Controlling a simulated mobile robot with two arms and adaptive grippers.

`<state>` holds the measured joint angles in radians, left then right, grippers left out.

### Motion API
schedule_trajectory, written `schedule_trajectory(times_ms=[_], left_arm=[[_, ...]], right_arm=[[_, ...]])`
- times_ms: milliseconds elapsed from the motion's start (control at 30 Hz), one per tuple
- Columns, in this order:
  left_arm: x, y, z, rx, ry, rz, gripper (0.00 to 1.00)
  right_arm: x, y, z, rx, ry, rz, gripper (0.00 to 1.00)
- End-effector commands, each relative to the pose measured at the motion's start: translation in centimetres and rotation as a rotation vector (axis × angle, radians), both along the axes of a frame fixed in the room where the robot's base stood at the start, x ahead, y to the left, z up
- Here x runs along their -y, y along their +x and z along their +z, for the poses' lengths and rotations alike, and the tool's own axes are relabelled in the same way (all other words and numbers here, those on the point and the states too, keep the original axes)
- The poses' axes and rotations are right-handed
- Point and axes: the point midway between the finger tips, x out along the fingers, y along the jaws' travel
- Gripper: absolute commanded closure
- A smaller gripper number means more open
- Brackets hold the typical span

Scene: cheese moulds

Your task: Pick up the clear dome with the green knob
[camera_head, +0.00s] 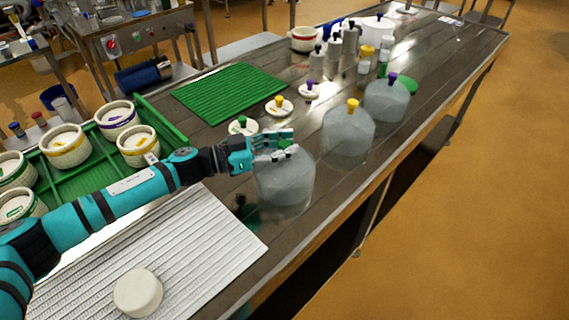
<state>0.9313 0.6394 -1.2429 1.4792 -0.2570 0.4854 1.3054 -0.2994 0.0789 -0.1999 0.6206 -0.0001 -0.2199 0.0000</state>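The clear dome with the green knob (284,184) stands upright on the dark metal table, right of the white ribbed mat. Its green knob (285,144) shows at the top, partly hidden by my fingers. My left gripper (286,144) reaches in from the left at the height of the knob. Its two fingers are apart, one on the far side and one on the near side of the knob. I cannot see clear contact. My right gripper is not in view.
Clear domes with a yellow knob (347,135) and a purple knob (387,99) stand behind. Small lids (279,107) lie beside a green mat (230,92). A green tray (85,178) holds several moulds. A white cheese (138,293) lies on the ribbed mat (190,255).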

Motion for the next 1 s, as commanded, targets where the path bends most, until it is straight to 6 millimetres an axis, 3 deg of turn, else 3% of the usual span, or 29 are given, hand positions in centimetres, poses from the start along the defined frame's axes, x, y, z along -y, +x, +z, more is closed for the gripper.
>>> schedule_trajectory(times_ms=[33, 167, 1000], left_arm=[[-0.02, -0.01, 0.00, 0.000, 0.000, 0.000, 0.85], [-0.02, -0.01, 0.00, 0.000, 0.000, 0.000, 1.00], [-0.01, 0.00, 0.08, 0.001, -0.001, 0.000, 1.00]], right_arm=[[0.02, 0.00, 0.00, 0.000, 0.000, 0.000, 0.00], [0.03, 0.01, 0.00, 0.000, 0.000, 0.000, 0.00], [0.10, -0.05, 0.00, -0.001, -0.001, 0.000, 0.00]])
